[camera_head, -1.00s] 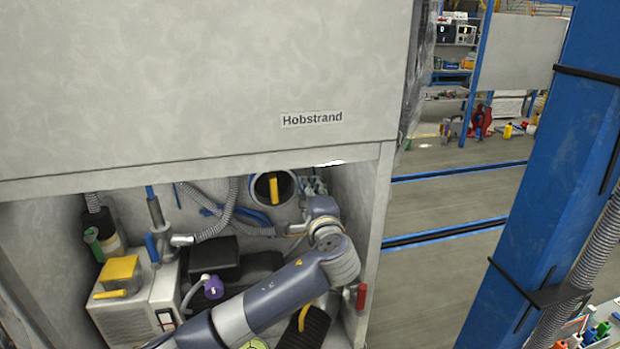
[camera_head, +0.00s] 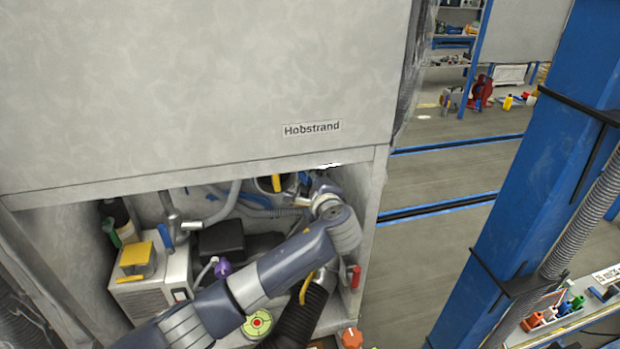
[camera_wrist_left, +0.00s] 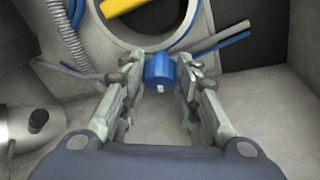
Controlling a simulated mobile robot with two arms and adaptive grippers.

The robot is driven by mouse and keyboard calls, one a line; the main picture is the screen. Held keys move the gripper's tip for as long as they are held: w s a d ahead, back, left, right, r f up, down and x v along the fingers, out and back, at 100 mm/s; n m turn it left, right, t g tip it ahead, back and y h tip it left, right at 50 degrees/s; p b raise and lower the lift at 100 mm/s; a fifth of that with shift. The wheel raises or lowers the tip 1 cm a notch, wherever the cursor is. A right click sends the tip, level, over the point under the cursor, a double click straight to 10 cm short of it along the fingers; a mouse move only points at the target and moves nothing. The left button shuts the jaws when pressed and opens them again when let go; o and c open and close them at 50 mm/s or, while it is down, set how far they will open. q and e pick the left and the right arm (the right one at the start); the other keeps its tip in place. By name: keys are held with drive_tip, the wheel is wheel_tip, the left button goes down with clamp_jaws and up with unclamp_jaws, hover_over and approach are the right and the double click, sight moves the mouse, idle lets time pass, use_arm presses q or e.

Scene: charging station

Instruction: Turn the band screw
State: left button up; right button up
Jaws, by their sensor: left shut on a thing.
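The band screw (camera_wrist_left: 158,68) is a blue knob with a small pale tip, in the left wrist view, just below a grey ring (camera_wrist_left: 190,16). My left gripper (camera_wrist_left: 162,76) is shut on it, one finger on each side. In the head view my left arm reaches into the open cabinet bay, and the gripper (camera_head: 316,180) is small and partly hidden at the bay's upper right. The screw cannot be made out there. My right gripper is not in view.
The bay holds a white box with a yellow top (camera_head: 137,258), a dark box (camera_head: 221,240), grey hoses (camera_head: 226,208) and a round opening with a yellow handle (camera_head: 277,183). The cabinet's right wall and upper panel (camera_head: 200,80) confine the arm. A blue post (camera_head: 540,150) stands to the right.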

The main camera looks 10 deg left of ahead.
use_arm(q)
drive_tip(key=o, duration=1)
drive_tip(key=shift+o, duration=0.2)
drive_tip(key=v, duration=1.2)
